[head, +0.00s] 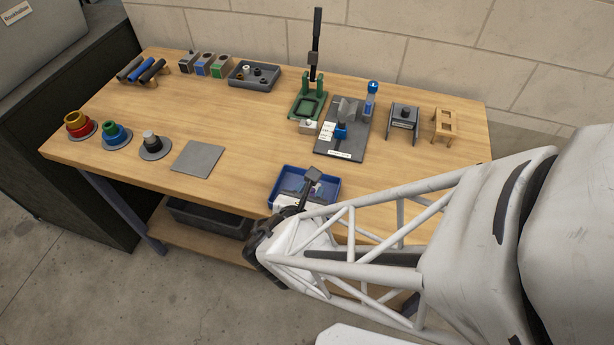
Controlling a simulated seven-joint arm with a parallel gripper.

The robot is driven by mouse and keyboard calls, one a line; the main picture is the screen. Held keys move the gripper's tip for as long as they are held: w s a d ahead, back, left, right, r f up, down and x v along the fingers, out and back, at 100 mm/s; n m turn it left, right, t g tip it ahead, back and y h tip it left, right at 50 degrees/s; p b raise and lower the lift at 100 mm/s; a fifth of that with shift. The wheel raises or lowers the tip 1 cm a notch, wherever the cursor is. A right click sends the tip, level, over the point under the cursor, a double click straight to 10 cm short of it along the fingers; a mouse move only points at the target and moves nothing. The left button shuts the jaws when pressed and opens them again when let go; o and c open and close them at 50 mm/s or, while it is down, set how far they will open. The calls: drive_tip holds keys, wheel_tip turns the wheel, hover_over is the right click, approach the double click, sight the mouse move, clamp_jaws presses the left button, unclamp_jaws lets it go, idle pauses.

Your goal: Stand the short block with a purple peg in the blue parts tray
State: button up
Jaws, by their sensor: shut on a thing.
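The blue parts tray (331,199) sits at the front edge of the table, right of the middle. My gripper (301,199) is at the tray, over its front left part as seen here. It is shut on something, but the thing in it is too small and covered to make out. A dark square piece on a thin dark stem shows above the tray; I cannot tell whether it is part of my gripper. No purple peg can be made out.
Behind the tray stand a green press (309,105) and a dark fixture plate (330,147) with blue parts. A dark stand (403,118) and a wooden stand (445,124) are at right.

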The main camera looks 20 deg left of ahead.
drive_tip(key=shift+w+a+f, duration=0.15)
drive_tip(key=shift+w+a, duration=1)
drive_tip(key=shift+w, duration=0.25)
drive_tip(key=shift+f, duration=1.75)
drive_tip(key=shift+f, duration=0.2)
drive_tip(key=o, duration=1.1)
drive_tip(key=shift+c, duration=0.2)
drive_tip(key=shift+s+r, duration=0.1)
drive_tip(key=shift+r, duration=0.15)
drive_tip(key=v, duration=1.1)
drive_tip(key=shift+s+r, duration=0.2)
drive_tip(key=shift+s, duration=0.15)
